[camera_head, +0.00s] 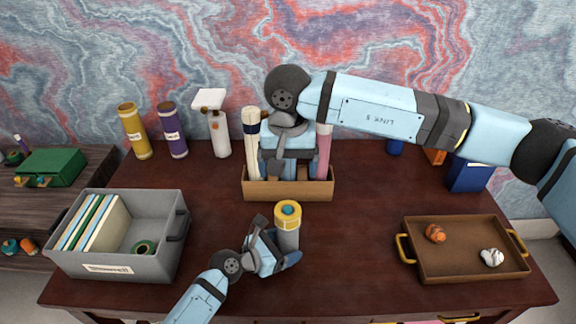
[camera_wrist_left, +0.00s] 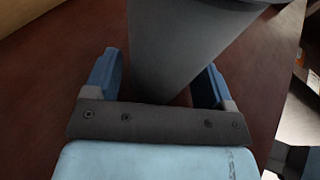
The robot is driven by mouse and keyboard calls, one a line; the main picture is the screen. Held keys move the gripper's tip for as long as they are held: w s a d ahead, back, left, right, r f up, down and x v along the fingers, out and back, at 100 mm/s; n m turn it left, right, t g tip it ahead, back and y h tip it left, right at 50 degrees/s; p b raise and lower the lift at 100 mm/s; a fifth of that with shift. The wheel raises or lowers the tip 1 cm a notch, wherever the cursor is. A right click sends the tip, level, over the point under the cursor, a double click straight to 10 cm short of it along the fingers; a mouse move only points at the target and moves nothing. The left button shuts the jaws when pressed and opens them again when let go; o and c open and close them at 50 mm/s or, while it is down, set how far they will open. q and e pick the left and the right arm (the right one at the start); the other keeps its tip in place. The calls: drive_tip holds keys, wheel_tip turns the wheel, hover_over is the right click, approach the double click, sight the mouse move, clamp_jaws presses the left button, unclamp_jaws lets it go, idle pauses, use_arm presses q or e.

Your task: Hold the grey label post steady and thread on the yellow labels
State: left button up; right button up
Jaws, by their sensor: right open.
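The grey label post (camera_head: 287,242) stands upright near the front middle of the desk. A yellow label (camera_head: 288,215) sits around its top like a ring. In the left wrist view the grey post (camera_wrist_left: 180,50) passes between the blue fingers. My right gripper (camera_head: 289,168) points down over the wooden box behind the post, open; its fingertips are partly hidden. I see no other loose yellow label.
The wooden box (camera_head: 288,190) holds upright items beside my right gripper. A grey bin (camera_head: 118,245) with folders stands left, a brown tray (camera_head: 465,262) right. Yellow and purple cylinders (camera_head: 172,130) and a white-topped stand (camera_head: 214,125) are at the back. Desk between post and tray is clear.

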use_arm(q)
drive_tip(key=shift+o, duration=0.4)
drive_tip(key=shift+a, duration=0.1)
drive_tip(key=shift+s+a, duration=0.25)
drive_tip(key=v, duration=1.1)
drive_tip(key=shift+r, duration=0.2)
drive_tip(key=shift+s, duration=0.1)
drive_tip(key=shift+a, duration=0.1)
